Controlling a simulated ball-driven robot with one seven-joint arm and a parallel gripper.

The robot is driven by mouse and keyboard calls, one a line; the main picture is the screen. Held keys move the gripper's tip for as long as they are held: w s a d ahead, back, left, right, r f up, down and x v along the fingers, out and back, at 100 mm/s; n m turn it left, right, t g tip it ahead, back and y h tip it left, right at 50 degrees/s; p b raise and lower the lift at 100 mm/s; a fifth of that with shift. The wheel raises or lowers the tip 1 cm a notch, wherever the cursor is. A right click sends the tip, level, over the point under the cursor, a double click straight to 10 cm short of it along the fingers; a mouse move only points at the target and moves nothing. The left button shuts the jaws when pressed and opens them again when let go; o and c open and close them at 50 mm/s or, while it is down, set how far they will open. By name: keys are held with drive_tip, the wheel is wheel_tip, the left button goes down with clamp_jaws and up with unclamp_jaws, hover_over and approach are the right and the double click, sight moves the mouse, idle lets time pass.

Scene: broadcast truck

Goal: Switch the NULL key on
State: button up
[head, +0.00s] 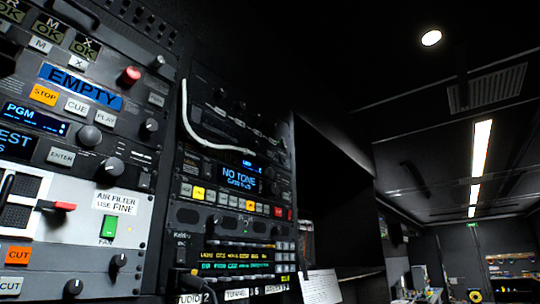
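The equipment racks fill the left half of the head view. No key with a readable NULL label shows; the small keys on the right-hand rack are too small to read. One row of small keys (222,198) lies under a display reading NO TONE (240,178). A lower unit (232,257) has coloured text lines and a block of small pale keys (284,257) at its right. My gripper is not in view.
The left rack carries an EMPTY display (80,87), knobs, a red knob (130,76), a red-tipped lever (62,206) and a green FAN switch (109,226). A white cable (200,138) hangs across the right rack. A paper sheet (320,287) sits low. A dim room opens at right.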

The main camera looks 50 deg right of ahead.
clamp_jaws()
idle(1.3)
